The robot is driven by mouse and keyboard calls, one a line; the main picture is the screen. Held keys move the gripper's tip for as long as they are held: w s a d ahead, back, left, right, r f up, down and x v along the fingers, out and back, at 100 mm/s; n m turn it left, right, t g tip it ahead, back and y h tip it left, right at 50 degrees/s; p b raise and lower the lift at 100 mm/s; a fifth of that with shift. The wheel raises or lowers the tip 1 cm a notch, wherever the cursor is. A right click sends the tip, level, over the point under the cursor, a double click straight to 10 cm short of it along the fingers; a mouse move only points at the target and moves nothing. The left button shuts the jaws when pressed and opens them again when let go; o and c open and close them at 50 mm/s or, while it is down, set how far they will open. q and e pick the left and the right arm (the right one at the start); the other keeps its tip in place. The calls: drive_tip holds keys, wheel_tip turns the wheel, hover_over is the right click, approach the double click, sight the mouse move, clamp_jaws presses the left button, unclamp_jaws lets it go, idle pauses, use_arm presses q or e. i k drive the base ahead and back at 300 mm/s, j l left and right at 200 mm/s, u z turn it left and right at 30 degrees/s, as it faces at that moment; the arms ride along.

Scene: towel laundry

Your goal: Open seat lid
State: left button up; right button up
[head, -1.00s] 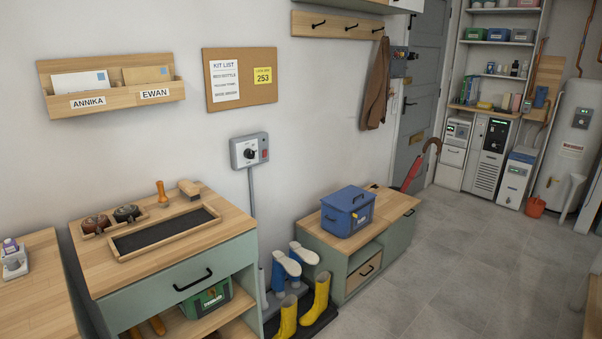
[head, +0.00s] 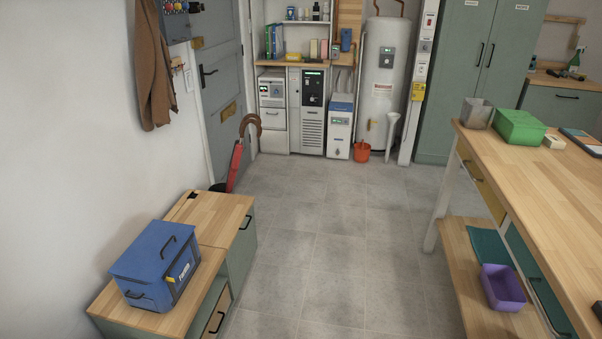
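The low bench (head: 228,262) with green sides and a wooden top stands against the left wall. The far part of its top is the seat lid (head: 216,218), which lies flat and shut. A black handle (head: 246,222) is on the bench front just below that lid. A small dark patch shows at the lid's back corner. A blue box (head: 157,262) with a black handle sits on the near part of the top, close to the lid. Neither of my grippers is in view.
Grey floor tiles (head: 320,245) are clear between the bench and the wooden worktable (head: 545,180) on the right. A purple bin (head: 502,287) sits on its lower shelf. A red umbrella (head: 236,165) stands behind the bench by the grey door (head: 219,100). An orange bucket (head: 361,152) stands farther back.

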sight(217, 217)
drive_tip(key=i+l+z, duration=0.1)
drive_tip(key=i+z, duration=0.25)
drive_tip(key=i, duration=0.3)
drive_tip(key=i+j+z, duration=0.1)
drive_tip(key=i+z, duration=0.25)
drive_tip(key=i, duration=0.25)
drive_tip(key=i+j+z, duration=0.25)
drive_tip(key=i+z, duration=0.15)
drive_tip(key=i, duration=0.2)
drive_tip(key=i+u, duration=0.2)
drive_tip(key=u, duration=0.15)
drive_tip(key=i+l+u, duration=0.15)
drive_tip(key=u, duration=0.2)
drive_tip(key=i+l+u, duration=0.2)
drive_tip(key=u, duration=0.15)
